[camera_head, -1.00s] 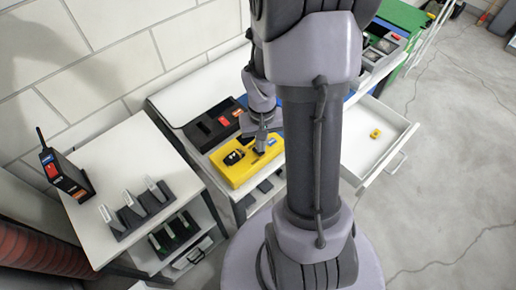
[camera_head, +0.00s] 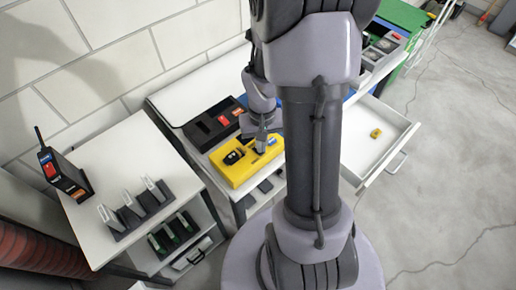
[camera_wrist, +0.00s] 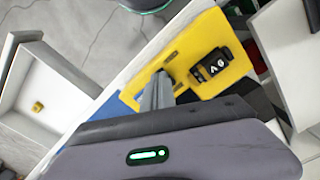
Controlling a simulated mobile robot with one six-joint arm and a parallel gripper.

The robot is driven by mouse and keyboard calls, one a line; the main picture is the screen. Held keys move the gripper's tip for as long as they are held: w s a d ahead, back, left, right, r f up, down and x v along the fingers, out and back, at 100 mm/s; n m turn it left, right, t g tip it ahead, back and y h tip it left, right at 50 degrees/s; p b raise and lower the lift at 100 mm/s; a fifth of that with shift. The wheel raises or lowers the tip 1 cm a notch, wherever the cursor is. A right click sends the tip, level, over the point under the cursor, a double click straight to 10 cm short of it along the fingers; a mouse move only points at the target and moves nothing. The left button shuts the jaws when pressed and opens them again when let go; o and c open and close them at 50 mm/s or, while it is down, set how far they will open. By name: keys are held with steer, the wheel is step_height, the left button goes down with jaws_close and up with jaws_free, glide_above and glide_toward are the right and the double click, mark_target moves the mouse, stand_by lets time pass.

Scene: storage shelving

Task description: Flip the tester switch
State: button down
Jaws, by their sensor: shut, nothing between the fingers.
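The yellow tester (camera_head: 238,172) lies on the bench in the head view, with a black piece on its top. In the wrist view the tester (camera_wrist: 188,50) shows this black piece (camera_wrist: 212,66) with white marks, and dark slots in the yellow face. My gripper (camera_head: 261,147) is shut and empty, pointing down at the tester's right part. In the wrist view my gripper (camera_wrist: 158,82) has its fingers together over the yellow face beside a slot. I cannot make out the switch clearly or tell whether the fingers touch it.
A black case with a red part (camera_head: 212,124) stands behind the tester. An open white drawer (camera_head: 362,160) holds a small yellow block (camera_head: 376,133). A white side table (camera_head: 92,215) at left bears a black radio (camera_head: 68,176) and a dark rack (camera_head: 140,208).

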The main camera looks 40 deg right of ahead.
steer(key=shift+f+b, duration=0.4)
steer(key=shift+f, duration=0.1)
step_height(320, 180, up, 7)
steer(key=p, duration=0.6)
steer(key=shift+r, duration=0.1)
steer(key=s+a+r+t, duration=0.1)
steer(key=a+r+t, duration=0.3)
steer(key=a+r, duration=1.15)
steer(key=s+a+r+n+t+y, duration=0.1)
steer(key=s+a+r+y, duration=0.1)
steer(key=s+a+r, duration=0.3)
step_height(320, 180, up, 2)
steer(key=shift+s+r+t, duration=0.1)
steer(key=shift+s+t, duration=0.3)
steer(key=shift+s, duration=0.1)
